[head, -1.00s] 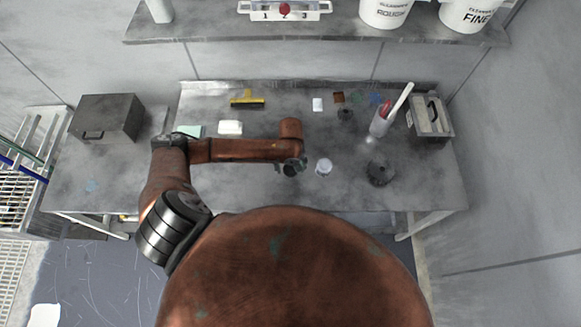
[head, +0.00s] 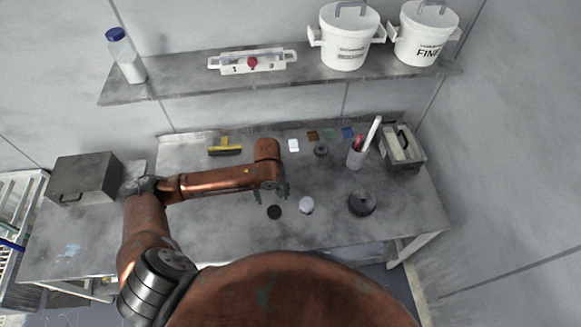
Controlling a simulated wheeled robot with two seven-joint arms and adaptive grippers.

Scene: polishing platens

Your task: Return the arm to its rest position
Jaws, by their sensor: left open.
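My left arm (head: 215,185) reaches in from the left over the grey workbench (head: 220,225). Its gripper (head: 272,193) points down at the middle of the bench, open, with nothing seen between its fingers. A flat dark disc (head: 274,212) lies just in front of the gripper in the picture, apart from it as far as I can tell. A small white round piece (head: 306,205) is to the right of the disc. My right arm and gripper are not in view.
A dark ribbed round part (head: 362,203), a holder with a white stick (head: 357,155) and a grey box (head: 402,150) stand at the right. A yellow-handled brush (head: 225,147) lies behind my arm. A metal box (head: 85,180) is at left. A shelf (head: 180,85) holds white buckets (head: 348,40).

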